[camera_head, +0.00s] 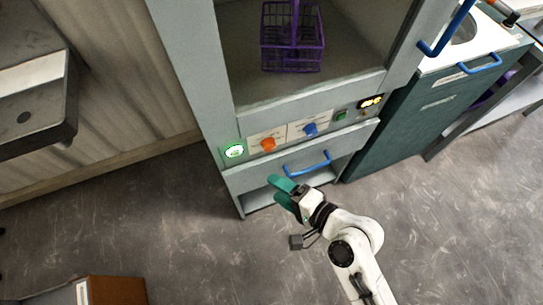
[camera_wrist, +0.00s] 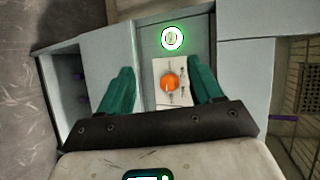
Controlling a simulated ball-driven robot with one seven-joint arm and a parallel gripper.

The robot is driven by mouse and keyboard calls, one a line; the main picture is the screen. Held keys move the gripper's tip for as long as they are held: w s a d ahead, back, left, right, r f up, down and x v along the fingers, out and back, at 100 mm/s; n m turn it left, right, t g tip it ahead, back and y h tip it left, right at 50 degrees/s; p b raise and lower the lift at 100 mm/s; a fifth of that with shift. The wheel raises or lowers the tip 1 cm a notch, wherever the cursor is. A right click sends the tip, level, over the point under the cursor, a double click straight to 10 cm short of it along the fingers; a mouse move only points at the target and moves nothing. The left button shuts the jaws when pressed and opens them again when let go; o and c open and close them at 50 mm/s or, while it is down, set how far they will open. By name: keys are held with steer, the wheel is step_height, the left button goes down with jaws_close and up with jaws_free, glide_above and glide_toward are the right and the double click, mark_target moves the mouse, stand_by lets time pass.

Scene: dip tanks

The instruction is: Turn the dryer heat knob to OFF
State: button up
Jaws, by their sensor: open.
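An orange knob (camera_head: 268,144) sits on a white label plate at the left of the dryer's front panel. A blue knob (camera_head: 310,129) is on a second plate to its right. The labels are too small to read, so I cannot tell the OFF mark or the knob setting. My gripper (camera_head: 277,190), with teal fingers, is below and in front of the panel, apart from it. In the wrist view, the orange knob (camera_wrist: 170,82) shows between the spread fingers of my gripper (camera_wrist: 161,76), nearer the right one. The gripper is open and empty.
A green-lit round indicator (camera_head: 234,151) is left of the orange knob. A green switch (camera_head: 341,115) and a lit display (camera_head: 370,101) are at the right. A blue drawer handle (camera_head: 307,164) sticks out below the panel. A purple basket (camera_head: 292,52) stands in the dryer above.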

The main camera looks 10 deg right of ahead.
mark_target(270, 148)
steer(key=w+d+f+m+t+h+b, duration=0.1)
steer(key=w+f+m+t+h+b, duration=0.15)
steer(key=m, duration=0.75)
steer(key=w+d+f+m+t+h+b, duration=0.1)
steer(key=f+m+t+h+b, duration=0.2)
steer(key=m, duration=0.7)
steer(key=shift+t+h, duration=0.55)
steer(key=shift+t, duration=0.1)
steer(key=w+p, duration=0.1)
steer(key=w, duration=0.2)
steer(key=w+p, duration=0.1)
steer(key=w, duration=0.2)
steer(key=w+a+p, duration=0.1)
steer(key=w, duration=0.3)
steer(key=shift+r, duration=0.15)
steer(key=c, duration=1.1)
